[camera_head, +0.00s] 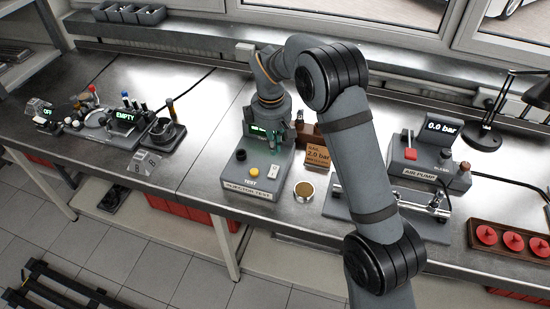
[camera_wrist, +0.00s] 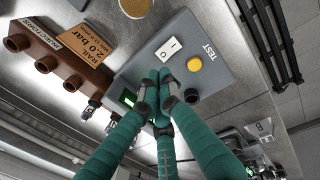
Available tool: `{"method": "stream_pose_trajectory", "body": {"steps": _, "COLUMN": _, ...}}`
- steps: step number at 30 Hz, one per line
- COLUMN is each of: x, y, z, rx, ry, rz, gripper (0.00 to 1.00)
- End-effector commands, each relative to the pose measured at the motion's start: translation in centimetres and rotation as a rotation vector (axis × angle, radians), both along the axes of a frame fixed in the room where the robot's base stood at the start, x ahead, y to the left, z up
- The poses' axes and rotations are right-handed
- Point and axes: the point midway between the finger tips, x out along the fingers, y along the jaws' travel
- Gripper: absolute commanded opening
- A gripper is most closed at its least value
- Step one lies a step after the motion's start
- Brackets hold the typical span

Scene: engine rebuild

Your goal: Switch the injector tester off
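The injector tester (camera_head: 229,176) is a grey box labelled INJECTOR TEST near the front edge of the bench. Its top has a black knob (camera_head: 240,154), a yellow button (camera_head: 254,171) and a white rocker switch (camera_head: 273,171). In the wrist view the rocker (camera_wrist: 169,48) carries O and I marks, beside the yellow button (camera_wrist: 194,64). I cannot tell which side is pressed. A lit green display (camera_head: 259,130) is partly hidden by my gripper. My gripper (camera_wrist: 161,76) has teal fingers with tips drawn together, empty, over the tester just short of the rocker; contact is unclear.
A brown rail block (camera_wrist: 60,62) with a 2.0 bar sign (camera_wrist: 85,42) stands beside the tester. A round metal cup (camera_head: 304,191) sits to the right. The air pump (camera_head: 425,180) is further right, past my arm.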

Motion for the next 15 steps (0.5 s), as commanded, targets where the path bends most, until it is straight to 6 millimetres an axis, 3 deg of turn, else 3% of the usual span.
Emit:
{"method": "stream_pose_trajectory", "body": {"steps": 9, "x": 0.5, "y": -0.2, "z": -5.2, "rx": -0.002, "ry": 0.004, "rz": 0.001, "gripper": 0.00}}
{"method": "stream_pose_trajectory", "body": {"steps": 15, "x": 0.7, "y": -0.2, "z": -6.7, "rx": 0.000, "ry": 0.000, "rz": 0.000, "gripper": 0.00}}
